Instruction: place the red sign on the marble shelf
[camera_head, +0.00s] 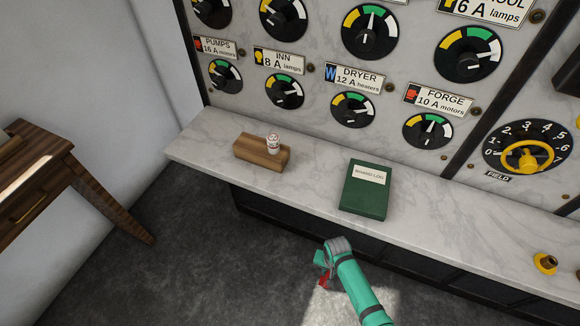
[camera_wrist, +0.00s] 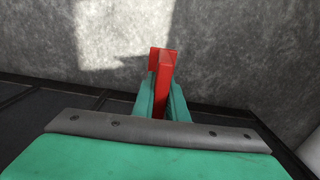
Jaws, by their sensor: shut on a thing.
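My gripper (camera_head: 322,272) is low in front of the marble shelf, above the grey floor. It is shut on the red sign (camera_wrist: 162,68), which stands out between the fingers in the wrist view. In the head view only a small part of the red sign (camera_head: 324,282) shows beside the gripper. Its face and any lettering are hidden. The marble shelf (camera_head: 310,178) runs below the panel, from left to lower right. The gripper and sign are apart from the shelf.
On the shelf are a wooden block (camera_head: 258,153) with a small white cylinder (camera_head: 272,144) on it, a green log book (camera_head: 365,190) and a yellow knob (camera_head: 545,262) at the right. Bare marble lies right of the book. A wooden table (camera_head: 50,180) stands left.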

